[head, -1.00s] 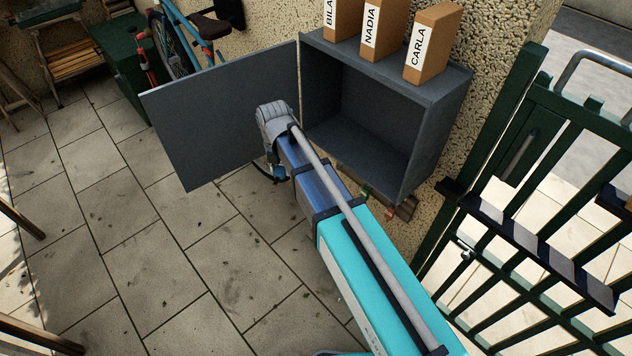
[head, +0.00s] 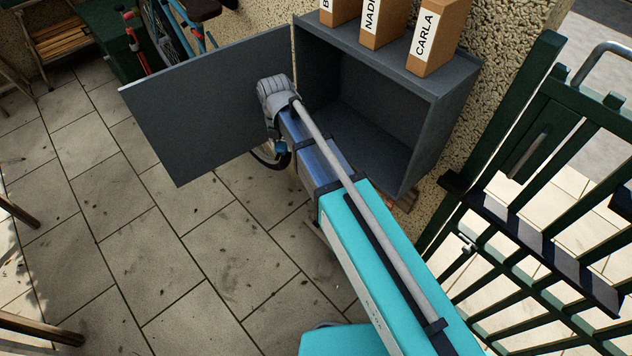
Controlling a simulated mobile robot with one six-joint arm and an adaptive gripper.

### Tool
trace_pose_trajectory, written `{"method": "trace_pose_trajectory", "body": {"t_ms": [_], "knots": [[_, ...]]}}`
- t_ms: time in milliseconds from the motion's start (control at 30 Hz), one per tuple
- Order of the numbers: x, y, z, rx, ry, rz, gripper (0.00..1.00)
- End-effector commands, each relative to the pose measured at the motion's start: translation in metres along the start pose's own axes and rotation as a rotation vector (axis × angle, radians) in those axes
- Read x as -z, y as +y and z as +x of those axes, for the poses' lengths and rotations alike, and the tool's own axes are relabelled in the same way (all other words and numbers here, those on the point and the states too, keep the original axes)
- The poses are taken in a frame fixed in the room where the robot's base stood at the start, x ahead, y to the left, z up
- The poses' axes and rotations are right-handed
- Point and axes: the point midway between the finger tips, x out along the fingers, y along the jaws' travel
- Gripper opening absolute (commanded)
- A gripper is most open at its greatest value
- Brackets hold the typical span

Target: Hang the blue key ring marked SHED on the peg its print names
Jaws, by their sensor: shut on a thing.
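My gripper (head: 277,146) is at the far end of my arm, below the grey wrist, in front of the open door of the grey cabinet. Its fingertips are mostly hidden by the wrist and arm. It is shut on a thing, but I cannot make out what. A small blue patch shows there; I cannot tell whether it is the key ring or part of the gripper. No SHED print is readable. A wooden strip (head: 407,201) shows in part under the cabinet. No peg or peg name can be made out.
The grey cabinet (head: 440,120) is open and looks empty; its door (head: 205,110) swings out left. Boxes, including the CARLA box (head: 435,40), stand on top. A green gate (head: 510,180) is at right.

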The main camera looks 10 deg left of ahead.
Motion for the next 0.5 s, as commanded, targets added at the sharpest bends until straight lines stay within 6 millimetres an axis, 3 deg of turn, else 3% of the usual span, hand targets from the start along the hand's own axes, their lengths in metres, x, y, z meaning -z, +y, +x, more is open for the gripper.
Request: {"method": "trace_pose_trajectory", "body": {"t_ms": [267,500], "knots": [[-0.001,0.000,0.015,-0.001,-0.023,0.011,0.01],[-0.011,-0.008,0.049,0.003,-0.087,0.059,0.01]]}}
